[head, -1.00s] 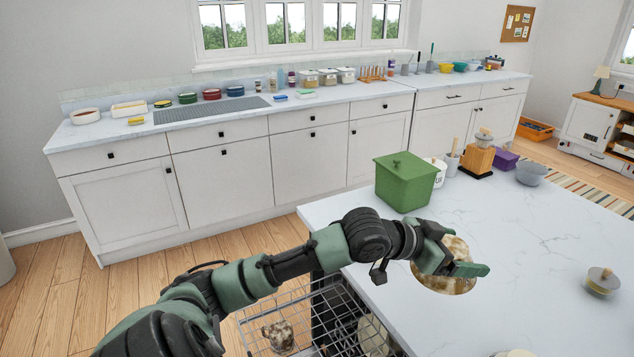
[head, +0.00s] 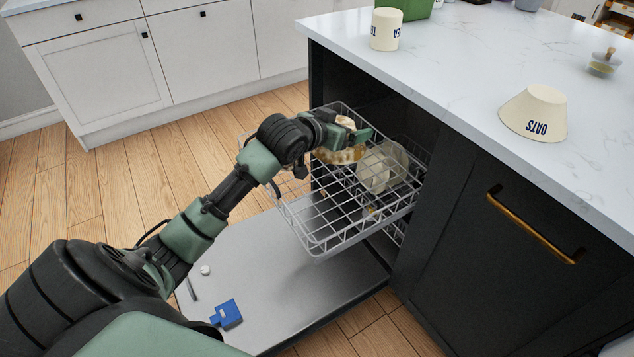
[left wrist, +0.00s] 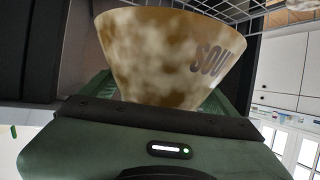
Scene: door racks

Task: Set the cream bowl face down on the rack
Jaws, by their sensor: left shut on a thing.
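My left gripper (head: 352,133) is shut on a cream bowl (head: 340,155) with brown stains, over the back left part of the wire rack (head: 318,240). In the left wrist view the bowl (left wrist: 165,55) shows dark letters, "SOU". That view is upside down, with the wide rim at its top, so the bowl is held face down. The gripper body (left wrist: 165,140) is at its narrow end. Rack wires (left wrist: 235,12) show close past the rim; I cannot tell whether they touch. My right gripper is not in view.
A pale dish (head: 383,168) stands in the rack right of the held bowl. The open dishwasher door (head: 270,290) lies below, with a blue item (head: 227,314) on it. A cream mug (head: 385,30) and an "OATS" bowl (head: 535,112) are on the counter (head: 460,60).

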